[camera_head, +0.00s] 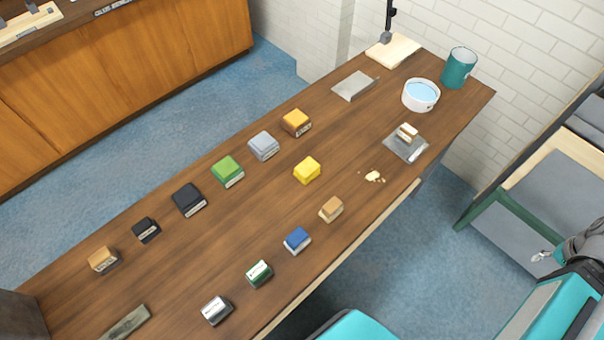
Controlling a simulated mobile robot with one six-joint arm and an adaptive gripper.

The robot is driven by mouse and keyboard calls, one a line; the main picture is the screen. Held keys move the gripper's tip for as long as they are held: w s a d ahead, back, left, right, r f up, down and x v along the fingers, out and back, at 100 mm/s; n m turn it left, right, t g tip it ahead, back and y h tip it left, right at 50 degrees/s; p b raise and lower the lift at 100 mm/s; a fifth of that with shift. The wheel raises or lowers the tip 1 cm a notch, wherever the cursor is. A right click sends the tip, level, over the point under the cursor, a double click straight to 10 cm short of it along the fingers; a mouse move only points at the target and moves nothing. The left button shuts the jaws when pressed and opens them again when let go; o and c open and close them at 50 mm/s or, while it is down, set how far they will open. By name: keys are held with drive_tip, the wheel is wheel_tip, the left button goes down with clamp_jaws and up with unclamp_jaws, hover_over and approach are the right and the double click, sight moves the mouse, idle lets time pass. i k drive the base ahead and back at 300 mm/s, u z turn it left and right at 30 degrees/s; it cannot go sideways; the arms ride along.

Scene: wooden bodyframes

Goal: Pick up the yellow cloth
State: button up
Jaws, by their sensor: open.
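The yellow cloth (307,170) looks like a small folded block. It lies near the middle of the long wooden table (262,190). No gripper touches it, and its top and near sides show. My gripper (541,257) appears small at the right edge, at the end of my grey arm. It is off the table, far to the right of and below the cloth in the picture. It looks open and empty.
An orange-yellow block (296,122) is behind the cloth, and a green block (228,170) is to its left. Crumbs (374,176) lie to its right. A white bowl (421,95) and teal cup (459,67) stand at the far end. Bare wood surrounds the cloth.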

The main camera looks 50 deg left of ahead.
sight(308, 169)
drive_tip(key=k, duration=0.9)
drive_tip(key=z, duration=0.3)
drive_tip(key=i, duration=1.05)
drive_tip(key=u, duration=1.25)
